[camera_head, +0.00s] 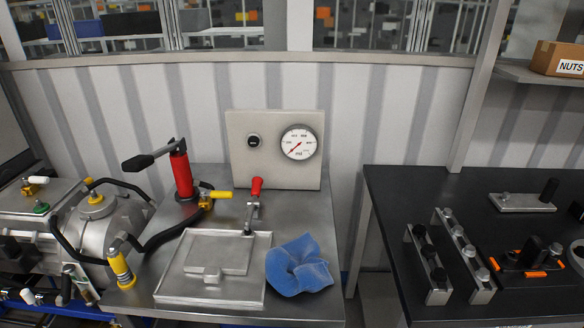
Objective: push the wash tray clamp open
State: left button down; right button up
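The wash tray (178,290) is a shallow grey metal tray on the metal bench, with a raised flat plate inside it. The wash tray clamp (250,212) is a small metal toggle clamp at the tray's back right edge. Its red handle (256,187) points upward in front of the gauge panel. I cannot tell from this view whether the clamp's arm presses on the tray. Neither of my grippers is in view.
A crumpled blue cloth (299,265) lies at the tray's right edge. A red hand pump (182,175) with a black lever stands behind left. A gauge panel (236,165) stands behind the clamp. A dark table (400,195) with metal parts is at right, across a gap.

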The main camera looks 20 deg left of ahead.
aim_at(257, 181)
jog(key=l+u, duration=0.1)
jog(key=u, duration=0.3)
jog(key=l+u, duration=0.15)
jog(key=u, duration=0.2)
jog(key=l+u, duration=0.15)
jog(key=u, duration=0.25)
